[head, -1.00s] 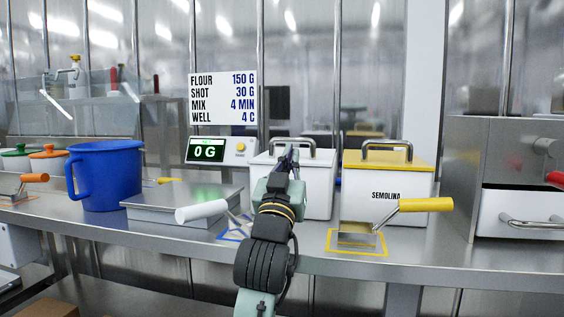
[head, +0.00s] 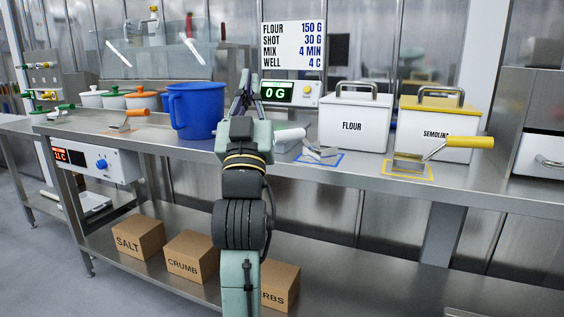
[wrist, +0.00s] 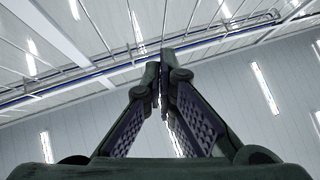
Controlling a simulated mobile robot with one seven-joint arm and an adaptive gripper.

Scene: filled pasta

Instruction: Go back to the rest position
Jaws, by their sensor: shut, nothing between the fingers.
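My gripper (head: 246,88) points upward above the bench in the head view, in front of the scale and beside the blue jug. In the wrist view its two fingers (wrist: 161,55) lean together at the tips with nothing between them. My gripper touches no object that I can see.
The steel bench carries a blue jug (head: 194,111), a scale reading 0 G (head: 292,94), a flour bin (head: 352,124) and a semolina bin (head: 437,129). Scoops with white (head: 290,135) and yellow (head: 465,142) handles lie in front. Boxes, including salt (head: 139,237), sit on the lower shelf.

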